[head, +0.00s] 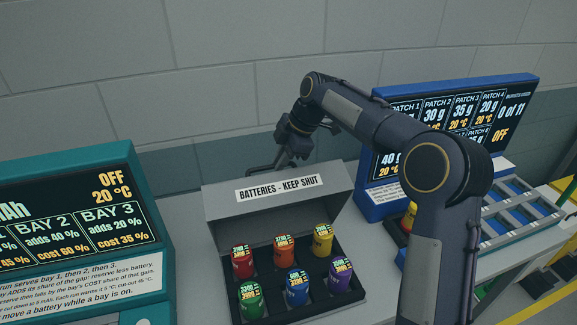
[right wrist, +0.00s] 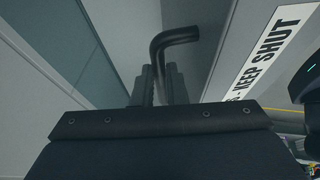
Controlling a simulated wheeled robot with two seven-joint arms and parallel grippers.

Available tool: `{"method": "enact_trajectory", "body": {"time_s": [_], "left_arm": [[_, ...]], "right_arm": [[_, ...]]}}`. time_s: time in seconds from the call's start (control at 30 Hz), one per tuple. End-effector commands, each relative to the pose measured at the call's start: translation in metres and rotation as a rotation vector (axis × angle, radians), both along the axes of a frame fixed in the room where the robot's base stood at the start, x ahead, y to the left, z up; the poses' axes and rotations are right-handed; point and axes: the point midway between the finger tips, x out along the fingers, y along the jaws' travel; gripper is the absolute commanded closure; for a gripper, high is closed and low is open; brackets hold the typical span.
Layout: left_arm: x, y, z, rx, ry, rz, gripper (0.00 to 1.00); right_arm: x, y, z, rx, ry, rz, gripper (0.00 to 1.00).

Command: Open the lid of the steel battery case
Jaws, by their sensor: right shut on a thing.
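The steel battery case (head: 266,265) stands open on the bench in the head view, with several coloured batteries upright in its dark inside. Its grey lid (head: 230,209) is raised and leans back, with the label "BATTERIES - KEEP SHUT" facing me. My right gripper (head: 285,158) is at the lid's top edge, a little behind it. In the right wrist view, the gripper's fingers (right wrist: 158,85) are closed around a dark bent handle (right wrist: 178,36) beside the lid (right wrist: 232,62). My left gripper is not in view.
A teal bay console (head: 75,190) stands at the left of the case. A blue patch display (head: 460,95) and a rack (head: 520,215) stand at the right. My right arm passes in front of the display. A block wall closes off the back.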

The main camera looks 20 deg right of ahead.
Motion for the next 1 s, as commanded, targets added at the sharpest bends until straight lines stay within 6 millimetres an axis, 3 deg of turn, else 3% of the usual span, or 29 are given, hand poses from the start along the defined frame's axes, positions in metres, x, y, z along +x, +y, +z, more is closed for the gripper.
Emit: {"method": "enact_trajectory", "body": {"time_s": [0.2,0.4,0.63,1.0], "left_arm": [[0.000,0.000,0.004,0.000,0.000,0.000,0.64],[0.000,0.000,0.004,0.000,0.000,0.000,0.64],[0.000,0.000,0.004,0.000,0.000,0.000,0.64],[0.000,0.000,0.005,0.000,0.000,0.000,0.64]], "right_arm": [[0.042,0.001,-0.016,-0.004,0.007,-0.003,1.00],[0.066,0.001,-0.024,-0.003,0.006,-0.004,1.00],[0.079,0.002,-0.028,-0.001,0.001,-0.004,1.00],[0.083,0.002,-0.026,0.001,-0.007,-0.005,1.00]]}}
